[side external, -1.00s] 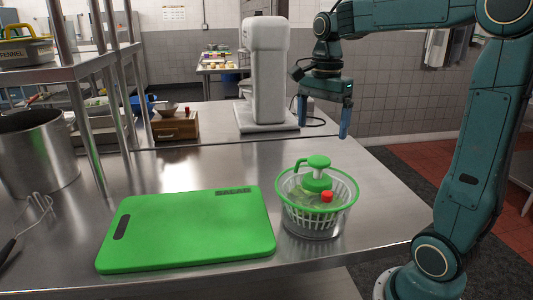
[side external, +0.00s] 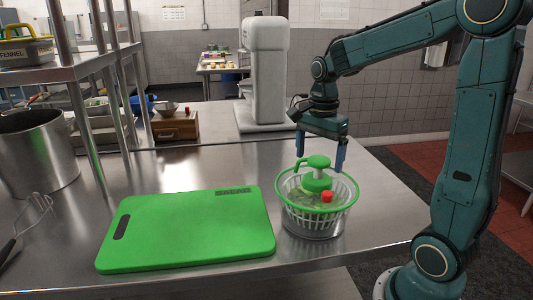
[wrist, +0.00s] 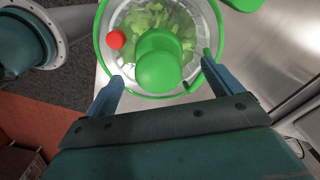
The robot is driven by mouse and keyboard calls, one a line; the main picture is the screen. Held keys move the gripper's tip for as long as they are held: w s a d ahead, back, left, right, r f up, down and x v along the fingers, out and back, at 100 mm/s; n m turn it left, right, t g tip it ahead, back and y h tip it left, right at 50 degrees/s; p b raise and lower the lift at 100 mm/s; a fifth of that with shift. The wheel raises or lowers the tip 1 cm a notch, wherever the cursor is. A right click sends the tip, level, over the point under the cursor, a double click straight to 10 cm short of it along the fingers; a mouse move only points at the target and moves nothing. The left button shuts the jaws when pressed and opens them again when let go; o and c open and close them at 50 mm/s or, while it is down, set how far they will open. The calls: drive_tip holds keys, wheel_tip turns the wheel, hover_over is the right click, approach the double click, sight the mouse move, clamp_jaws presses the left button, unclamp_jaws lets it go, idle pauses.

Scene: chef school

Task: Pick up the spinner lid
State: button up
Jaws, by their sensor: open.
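The spinner lid (side external: 287,199) is clear with a green rim, a green handle and knob on top, and a red button. It sits on the salad spinner bowl (side external: 313,228) near the table's right front. In the wrist view the lid (wrist: 199,70) shows its rim, the green knob and leafy greens through it. My gripper (side external: 320,162) is open and points down above the lid. Its blue fingers (wrist: 160,82) lie to either side of the knob in the wrist view. I cannot tell whether they touch anything.
A green cutting board (side external: 190,228) lies left of the spinner. A steel pot (side external: 38,155) and a whisk (side external: 38,210) are at the far left. A white mixer (side external: 264,80) stands behind. The steel table is clear between the board and the mixer.

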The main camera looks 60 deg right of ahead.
sight(318, 177)
drive_tip(key=shift+f, duration=0.2)
drive_tip(key=shift+s+f, duration=0.1)
drive_tip(key=shift+f, duration=2.4)
drive_tip(key=c, duration=1.4)
drive_tip(key=shift+o, duration=0.2)
drive_tip(key=shift+r, duration=0.2)
wheel_tip(318, 177, up, 20)
drive_tip(key=shift+f, duration=0.15)
